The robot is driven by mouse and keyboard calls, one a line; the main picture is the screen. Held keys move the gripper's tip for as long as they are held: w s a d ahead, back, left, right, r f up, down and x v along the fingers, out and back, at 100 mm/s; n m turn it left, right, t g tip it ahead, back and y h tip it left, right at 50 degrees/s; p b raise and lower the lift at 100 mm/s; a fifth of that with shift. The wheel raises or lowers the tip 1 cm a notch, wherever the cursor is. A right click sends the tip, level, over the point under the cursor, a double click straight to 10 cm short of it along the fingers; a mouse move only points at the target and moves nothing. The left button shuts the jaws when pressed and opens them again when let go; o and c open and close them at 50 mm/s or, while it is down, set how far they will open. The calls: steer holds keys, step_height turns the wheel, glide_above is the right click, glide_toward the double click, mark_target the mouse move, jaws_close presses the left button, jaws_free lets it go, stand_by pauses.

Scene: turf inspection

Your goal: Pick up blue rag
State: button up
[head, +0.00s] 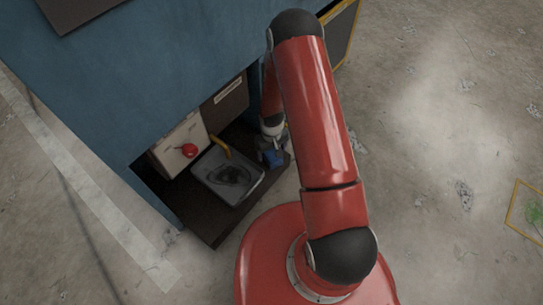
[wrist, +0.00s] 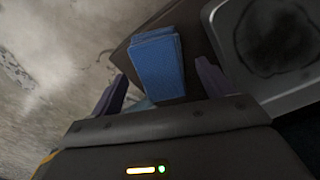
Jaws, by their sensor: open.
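The blue rag (wrist: 158,64) is a folded, block-like blue cloth on the dark shelf board, near its edge. In the wrist view my gripper (wrist: 160,88) is open, with one purple-grey finger to the left of the rag and one to its right. The rag's near end lies between the fingers, and I cannot tell whether they touch it.
A grey tray (head: 255,190) with a dark stain and a yellow handle (head: 220,146) sits left of the rag. A red knob (head: 190,150) is on a pale panel behind. The blue cabinet (head: 150,75) overhangs the shelf.

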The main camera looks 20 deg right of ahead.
mark_target(272, 153)
step_height(272, 153, down, 2)
steer(key=shift+f, duration=0.1)
steer(key=c, duration=1.1)
steer(key=shift+c, duration=0.2)
steer(key=shift+r, duration=0.25)
step_height(272, 153, up, 20)
steer(key=p, duration=0.2)
steer(key=shift+p, duration=0.35)
steer(key=shift+f, duration=0.15)
